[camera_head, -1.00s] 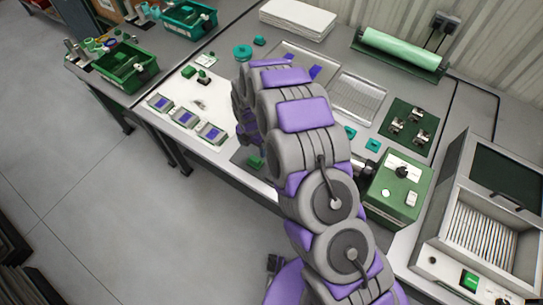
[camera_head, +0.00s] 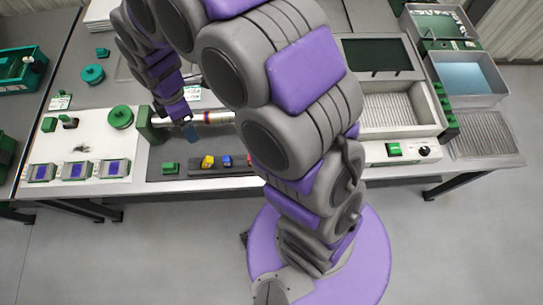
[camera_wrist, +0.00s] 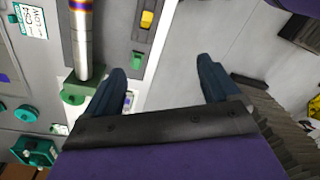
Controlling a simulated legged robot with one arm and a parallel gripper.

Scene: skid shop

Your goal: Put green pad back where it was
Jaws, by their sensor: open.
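A small green pad-like block (camera_head: 170,167) lies on the dark bench surface, at the left of a dark strip of coloured blocks. In the wrist view my gripper (camera_wrist: 162,68) is open, with nothing between the fingers. Several other green pieces are around, so I cannot tell for certain which is the pad.
A metal tube (camera_head: 205,118) runs from a green block (camera_head: 145,125). A white board (camera_head: 92,145) with a green disc (camera_head: 121,116) and several small screen devices is at left. Yellow (camera_head: 208,161) and blue (camera_head: 227,161) blocks sit on the dark strip. Floor in front is clear.

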